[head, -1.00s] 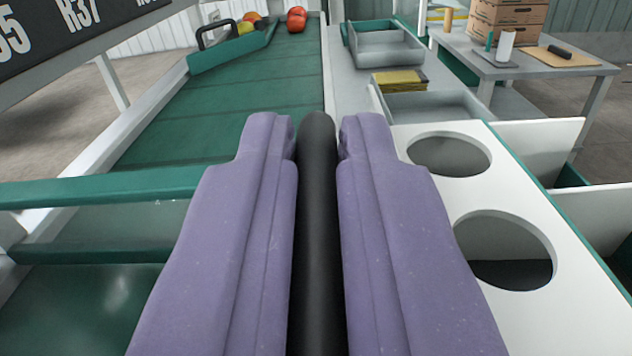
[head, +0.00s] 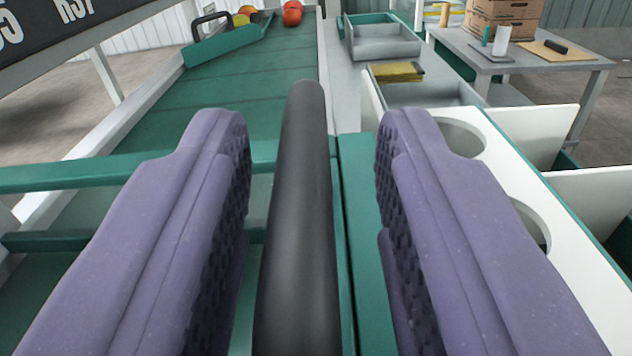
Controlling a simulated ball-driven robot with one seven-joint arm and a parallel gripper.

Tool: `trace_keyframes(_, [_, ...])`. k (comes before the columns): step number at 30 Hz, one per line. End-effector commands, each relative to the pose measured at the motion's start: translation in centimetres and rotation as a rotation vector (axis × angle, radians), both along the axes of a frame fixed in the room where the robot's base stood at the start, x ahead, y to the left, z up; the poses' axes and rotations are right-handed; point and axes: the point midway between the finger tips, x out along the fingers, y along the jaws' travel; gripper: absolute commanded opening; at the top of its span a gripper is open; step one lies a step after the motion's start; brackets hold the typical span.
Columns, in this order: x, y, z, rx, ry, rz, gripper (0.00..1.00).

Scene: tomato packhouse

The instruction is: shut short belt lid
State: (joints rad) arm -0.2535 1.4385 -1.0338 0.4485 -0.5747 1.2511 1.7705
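My gripper (head: 312,116) has two purple fingers with dark textured inner pads, spread wide. A black round bar (head: 300,210), seemingly a handle, stands between them, with a visible gap on both sides. The green-framed cover (head: 90,174) with a see-through pane lies across the near part of the green belt, to the left of the bar. It looks like the short belt lid and appears level, but my fingers hide much of it. I cannot see where the bar joins it. A green strip (head: 358,180) runs along the right of the bar.
The green belt (head: 225,100) runs away with tomatoes (head: 292,15) at its far end. A white panel with round holes (head: 540,190) is at the right. Grey trays (head: 385,42) and a yellow-topped stack (head: 397,72) stand beyond it. A table (head: 530,65) holds boxes.

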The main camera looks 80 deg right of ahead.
Motion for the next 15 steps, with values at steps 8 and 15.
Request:
trace_keyframes(8, [-1.0,5.1,0.2,0.000,0.002,0.003,0.38])
trace_keyframes(15, [-1.4,7.1,0.0,0.001,0.001,-0.001,0.38])
